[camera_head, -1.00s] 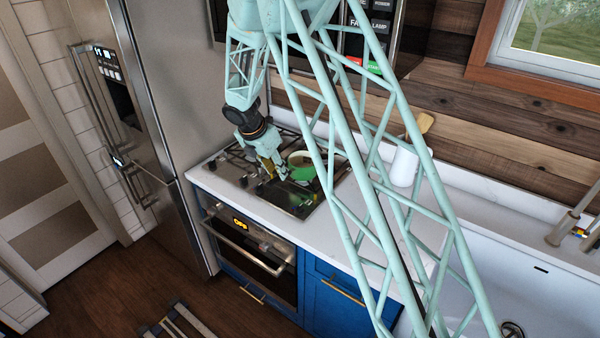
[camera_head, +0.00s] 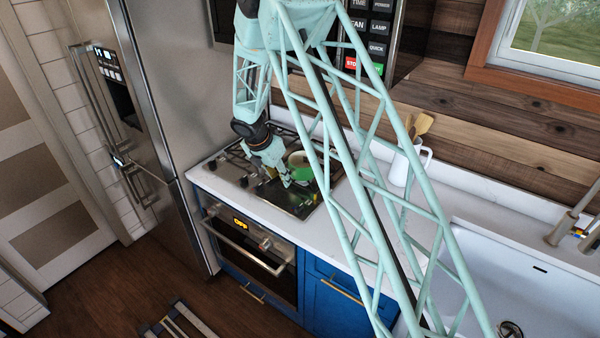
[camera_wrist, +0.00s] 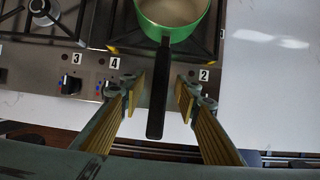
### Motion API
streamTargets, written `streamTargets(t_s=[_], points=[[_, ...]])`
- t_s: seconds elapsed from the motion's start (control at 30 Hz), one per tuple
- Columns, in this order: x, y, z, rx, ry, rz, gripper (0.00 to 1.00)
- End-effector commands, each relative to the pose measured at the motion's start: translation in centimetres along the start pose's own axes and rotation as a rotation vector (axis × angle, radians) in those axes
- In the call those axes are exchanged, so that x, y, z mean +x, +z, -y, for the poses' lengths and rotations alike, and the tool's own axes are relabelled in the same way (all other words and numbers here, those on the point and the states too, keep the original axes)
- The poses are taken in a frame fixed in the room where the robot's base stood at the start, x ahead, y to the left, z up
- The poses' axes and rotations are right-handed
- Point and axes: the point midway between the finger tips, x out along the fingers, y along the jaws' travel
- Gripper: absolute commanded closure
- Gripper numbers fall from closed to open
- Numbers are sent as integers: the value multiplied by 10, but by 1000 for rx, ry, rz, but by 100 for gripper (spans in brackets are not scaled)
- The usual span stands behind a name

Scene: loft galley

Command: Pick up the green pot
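The green pot (camera_wrist: 173,33) sits on the right front of the stove, its black handle (camera_wrist: 157,95) pointing toward the front edge. In the wrist view the handle lies between the two yellow-padded fingers of my gripper (camera_wrist: 159,98), with a gap on each side. The gripper is open and the fingers do not touch the handle. In the head view the pot (camera_head: 302,167) is partly hidden by my arm's lattice, and my gripper (camera_head: 287,180) is at its near left side.
The stove (camera_head: 235,168) has burner grates and a row of front knobs (camera_wrist: 72,84). White counter (camera_head: 318,235) is clear to the right of the stove. A white utensil jug (camera_head: 403,165) stands near the back wall. A sink (camera_head: 525,275) is farther right.

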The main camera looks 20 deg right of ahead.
Motion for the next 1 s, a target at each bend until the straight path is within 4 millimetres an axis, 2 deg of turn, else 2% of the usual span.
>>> streamTargets(t_s=[0.27, 0.6, 1.0], points=[[0, 0, 0, 0, 0, 0, 70], [0, 0, 0, 0, 0, 0, 100], [-2, 1, 0, 0, 1, 1, 100]])
